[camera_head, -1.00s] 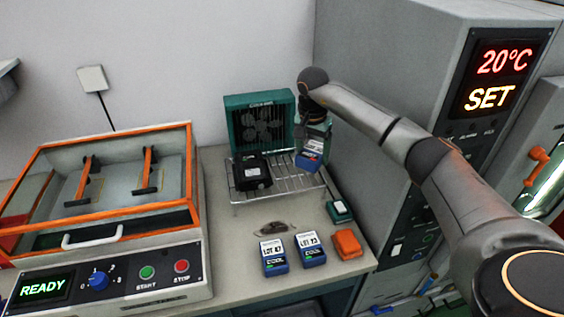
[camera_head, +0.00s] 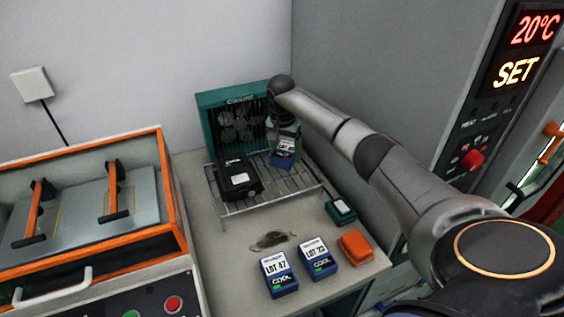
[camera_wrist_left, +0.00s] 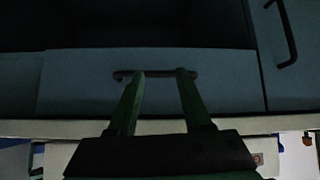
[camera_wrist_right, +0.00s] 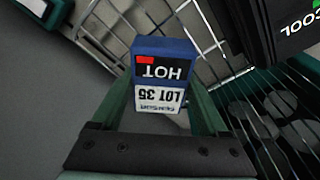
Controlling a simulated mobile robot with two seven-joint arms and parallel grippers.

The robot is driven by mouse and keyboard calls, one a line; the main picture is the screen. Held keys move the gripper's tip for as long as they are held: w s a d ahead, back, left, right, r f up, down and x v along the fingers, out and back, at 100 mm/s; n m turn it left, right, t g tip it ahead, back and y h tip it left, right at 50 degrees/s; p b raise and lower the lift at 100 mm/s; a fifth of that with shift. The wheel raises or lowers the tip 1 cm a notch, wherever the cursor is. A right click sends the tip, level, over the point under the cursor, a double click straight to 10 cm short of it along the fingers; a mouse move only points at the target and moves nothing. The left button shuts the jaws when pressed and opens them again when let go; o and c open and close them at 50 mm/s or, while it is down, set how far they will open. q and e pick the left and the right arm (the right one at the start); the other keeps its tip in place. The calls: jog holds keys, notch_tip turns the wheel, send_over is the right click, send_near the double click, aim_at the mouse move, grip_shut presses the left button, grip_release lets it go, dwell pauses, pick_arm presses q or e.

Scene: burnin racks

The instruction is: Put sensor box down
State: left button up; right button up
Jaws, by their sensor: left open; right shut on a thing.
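In the head view the box (camera_head: 284,155) is at the right part of the wire rack (camera_head: 240,207), in front of the right edge of the green fan unit (camera_head: 208,112). I cannot tell whether it touches the rack. The right gripper's fingers are mostly hidden there by the arm. My left gripper (camera_wrist_left: 160,78) is open, its fingers near a dark drawer handle (camera_wrist_left: 156,73); it is not in the head view.
A black box (camera_head: 238,178) lies on the rack left of the held box. In front are two blue boxes, LOT 47 (camera_head: 279,274) and LOT 23 (camera_head: 318,258), an orange box (camera_head: 355,246) and a green box (camera_head: 341,212). A grey cabinet wall (camera_head: 365,80) stands close on the right.

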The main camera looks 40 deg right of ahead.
aim_at(283, 154)
notch_tip(283, 154, down, 2)
jog(key=shift+f+b, duration=0.15)
jog(key=shift+b, duration=0.35)
jog(key=shift+f, duration=0.15)
jog(key=shift+s+a, duration=0.1)
pick_arm(q)
jog(key=shift+a+f, duration=0.2)
jog(key=shift+f, duration=0.35)
jog(key=shift+a+f, duration=0.15)
jog(key=shift+f, duration=0.4)
jog(key=shift+w+f+b, duration=0.1)
jog(key=shift+f+b, duration=0.05)
jog(key=shift+b, duration=0.15)
pick_arm(e)
jog(key=shift+f, duration=0.1)
jog(key=o, duration=1.4)
jog(key=shift+r+p, duration=0.3)
pick_arm(q)
jog(key=shift+r, duration=0.25)
pick_arm(e)
jog(key=r, duration=0.4)
jog(key=a+r, duration=0.1)
jog(key=r, duration=0.6)
jog(key=shift+s+a+r, duration=0.25)
jog(key=shift+s+r, duration=0.1)
jog(key=shift+s, duration=0.05)
